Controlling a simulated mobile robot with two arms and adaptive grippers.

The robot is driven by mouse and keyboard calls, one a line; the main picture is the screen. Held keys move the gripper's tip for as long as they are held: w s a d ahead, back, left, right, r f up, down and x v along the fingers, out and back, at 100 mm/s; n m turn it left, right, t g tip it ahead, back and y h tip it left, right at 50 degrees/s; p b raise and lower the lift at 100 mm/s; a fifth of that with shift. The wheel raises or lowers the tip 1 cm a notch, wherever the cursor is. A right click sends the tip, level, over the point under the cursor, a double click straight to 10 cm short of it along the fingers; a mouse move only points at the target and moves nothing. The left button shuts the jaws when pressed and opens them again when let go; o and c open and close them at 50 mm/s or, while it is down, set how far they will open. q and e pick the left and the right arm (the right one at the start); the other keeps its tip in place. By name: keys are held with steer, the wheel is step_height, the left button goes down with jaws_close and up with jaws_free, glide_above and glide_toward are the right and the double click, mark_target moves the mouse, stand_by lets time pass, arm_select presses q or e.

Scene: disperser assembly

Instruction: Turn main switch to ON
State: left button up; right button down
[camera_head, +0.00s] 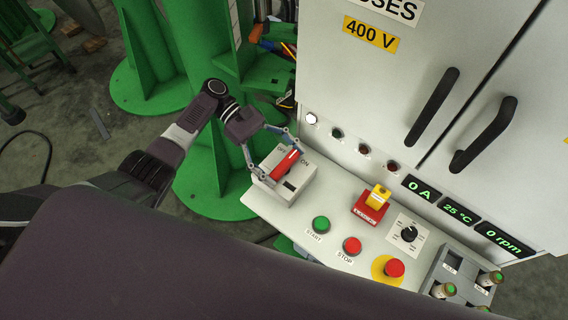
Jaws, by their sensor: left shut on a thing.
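The main switch is a grey box (298,187) with a red handle (285,165), at the left end of the light control panel. The words OFF and ON show on the box on either side of the handle, partly covered. My left gripper (283,157) is shut on the red handle, with one finger on each side of it. The handle lies slanted across the top of the box. My right gripper is not in view.
The panel (322,255) also carries a green START button (320,224), a red STOP button (352,245), a yellow-and-red switch (374,199), a black knob (409,233) and a red emergency button (394,268). The cabinet (400,110) with black handles rises behind. Green machine columns stand left.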

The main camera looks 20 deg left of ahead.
arm_select(q)
steer(key=o, duration=1.2)
steer(key=shift+c, duration=0.2)
steer(key=v, duration=1.2)
steer(key=shift+d+f, duration=0.1)
